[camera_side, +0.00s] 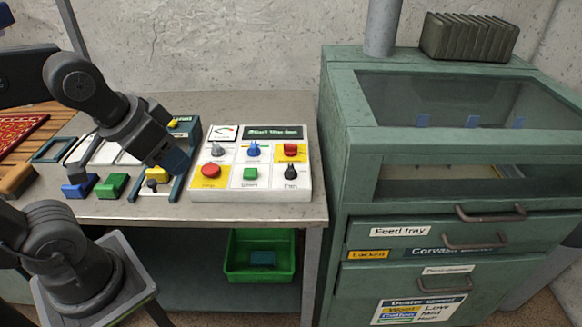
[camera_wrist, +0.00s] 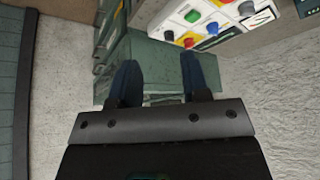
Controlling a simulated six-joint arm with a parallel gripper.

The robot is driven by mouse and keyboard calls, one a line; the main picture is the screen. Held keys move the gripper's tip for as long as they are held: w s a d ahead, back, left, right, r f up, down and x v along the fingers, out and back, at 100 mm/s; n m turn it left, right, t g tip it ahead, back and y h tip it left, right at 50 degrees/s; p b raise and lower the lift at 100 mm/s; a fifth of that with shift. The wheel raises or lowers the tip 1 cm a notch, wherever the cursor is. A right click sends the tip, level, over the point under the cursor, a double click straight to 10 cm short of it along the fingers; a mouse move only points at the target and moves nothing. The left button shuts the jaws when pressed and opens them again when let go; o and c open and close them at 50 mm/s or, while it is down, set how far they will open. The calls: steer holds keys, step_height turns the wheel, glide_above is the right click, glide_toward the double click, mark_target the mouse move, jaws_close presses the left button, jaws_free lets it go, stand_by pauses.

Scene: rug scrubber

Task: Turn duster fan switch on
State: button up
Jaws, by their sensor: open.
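The white control panel (camera_side: 222,192) stands on the bench in the side view. Its fan switch (camera_side: 291,172) is a black knob at the lower right, above a label reading "Fan". My gripper (camera_side: 180,164) is to the left of the panel, pointing down and right, apart from the knob. In the wrist view my gripper (camera_wrist: 158,78) shows two separated dark blue fingers with nothing held between them. The panel (camera_wrist: 228,18) also shows there at the top right, beyond the fingers. I cannot make out the fan switch's setting.
The panel also has a red button (camera_side: 211,171), green button (camera_side: 250,174), blue knob (camera_side: 253,149) and red knob (camera_side: 291,150). Blue and green blocks (camera_side: 111,186) lie left. A green cabinet (camera_side: 335,150) stands right of the bench. A green bin (camera_side: 285,275) sits below.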

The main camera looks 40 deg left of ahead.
steer(key=w+r+n+g, duration=0.2)
steer(key=w+r+n, duration=0.1)
steer(key=w, duration=0.5)
steer(key=n+g, duration=0.4)
steer(key=n, duration=0.2)
glide_above(291, 167)
step_height(291, 167, down, 8)
step_height(291, 167, down, 13)
steer(key=shift+a+r, duration=0.1)
jaws_close()
